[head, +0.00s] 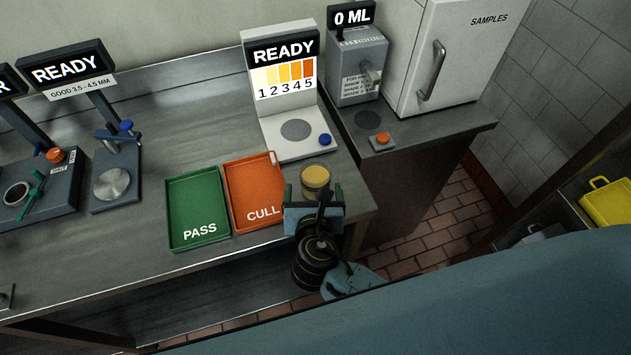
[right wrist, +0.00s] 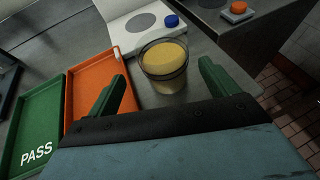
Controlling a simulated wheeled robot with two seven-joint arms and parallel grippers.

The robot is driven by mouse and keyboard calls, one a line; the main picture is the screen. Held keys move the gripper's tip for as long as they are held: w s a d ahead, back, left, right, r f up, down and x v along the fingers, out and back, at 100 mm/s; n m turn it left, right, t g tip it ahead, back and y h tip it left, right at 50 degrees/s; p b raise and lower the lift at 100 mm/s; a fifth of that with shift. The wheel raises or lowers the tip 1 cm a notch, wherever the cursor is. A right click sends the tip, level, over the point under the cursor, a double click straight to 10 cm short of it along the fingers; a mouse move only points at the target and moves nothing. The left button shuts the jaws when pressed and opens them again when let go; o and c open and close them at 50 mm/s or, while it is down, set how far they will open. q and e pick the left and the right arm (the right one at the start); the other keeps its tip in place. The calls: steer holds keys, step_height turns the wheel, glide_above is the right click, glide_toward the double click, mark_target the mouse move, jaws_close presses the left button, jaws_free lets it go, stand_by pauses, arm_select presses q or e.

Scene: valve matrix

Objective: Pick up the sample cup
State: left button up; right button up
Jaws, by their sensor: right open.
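The sample cup (head: 315,180) is a clear cup with yellow contents. It stands upright on the steel counter, right of the orange tray, and shows in the right wrist view (right wrist: 164,62). My right gripper (head: 313,190) is open, with its green fingers pointing at the cup. In the right wrist view the fingers (right wrist: 160,82) are on either side of the cup's near part, with gaps to both sides. The cup's base is partly hidden in the head view. My left gripper is not in view.
The orange CULL tray (head: 236,178) and green PASS tray (head: 196,235) lie left of the cup. A shade reader (head: 283,85) with a blue button stands behind it. A dispenser reading 0 ML (head: 358,75) and a SAMPLES fridge (head: 465,50) are at the back right. The counter edge is close on the right.

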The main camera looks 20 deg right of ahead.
mark_target(315, 170)
steer(key=x, duration=0.6)
steer(key=shift+w+d+f, duration=0.15)
steer(key=shift+d, duration=0.1)
steer(key=c, duration=1.2)
